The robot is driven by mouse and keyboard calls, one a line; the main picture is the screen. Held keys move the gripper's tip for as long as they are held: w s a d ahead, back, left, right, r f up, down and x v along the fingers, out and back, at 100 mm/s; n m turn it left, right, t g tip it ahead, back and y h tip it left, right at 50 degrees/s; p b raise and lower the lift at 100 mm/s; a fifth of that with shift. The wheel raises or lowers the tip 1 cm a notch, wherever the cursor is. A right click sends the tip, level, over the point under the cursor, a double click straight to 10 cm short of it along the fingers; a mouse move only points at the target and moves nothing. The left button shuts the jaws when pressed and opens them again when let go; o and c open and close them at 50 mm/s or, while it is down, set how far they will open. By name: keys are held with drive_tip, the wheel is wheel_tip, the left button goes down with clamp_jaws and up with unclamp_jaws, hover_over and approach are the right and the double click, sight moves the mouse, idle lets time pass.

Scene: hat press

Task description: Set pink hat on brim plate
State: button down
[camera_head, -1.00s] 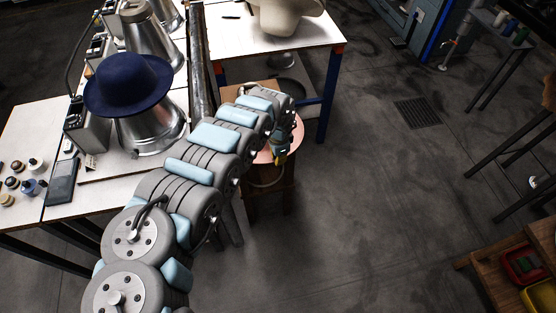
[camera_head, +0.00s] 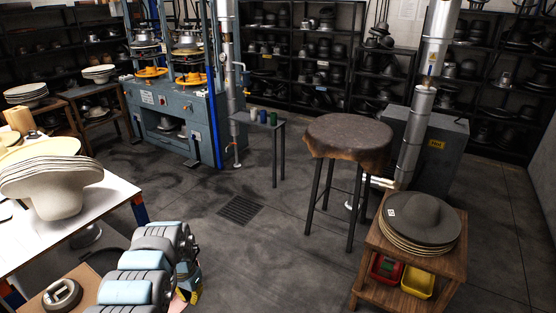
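My gripper (camera_head: 191,285) is at the bottom left, at the end of my arm, with yellow and black parts showing. Its fingers are partly hidden, so I cannot tell whether it is open or shut. A small pink patch (camera_head: 178,304) shows right beside and below it at the picture's lower edge; it may be the pink hat, but most of it is hidden or cut off. I cannot pick out the brim plate with certainty. Orange plates (camera_head: 190,78) sit on the blue press machine (camera_head: 180,112) at the back left.
A white table (camera_head: 105,205) with stacked cream hats (camera_head: 55,180) is at left. A round stool (camera_head: 347,140) stands right of centre. A wooden stand (camera_head: 420,265) holds dark grey hats (camera_head: 422,215). Open floor (camera_head: 270,255) with a drain grate (camera_head: 240,209) lies between.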

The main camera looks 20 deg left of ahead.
drive_tip(key=w+d+r, duration=0.5)
drive_tip(key=w+d, duration=0.1)
drive_tip(key=d, duration=0.4)
drive_tip(key=w+d+r, duration=0.4)
drive_tip(key=w+d, duration=0.2)
drive_tip(key=d, duration=0.5)
drive_tip(key=w+d+r, duration=0.1)
drive_tip(key=d+r, duration=0.3)
drive_tip(key=d, duration=0.5)
drive_tip(key=w+d+r, duration=0.1)
drive_tip(key=d+r, duration=0.3)
drive_tip(key=d, duration=0.6)
wheel_tip(320, 180, up, 25)
drive_tip(key=p, duration=2.4)
drive_tip(key=shift+d+f+p, duration=0.15)
drive_tip(key=shift+p, duration=0.2)
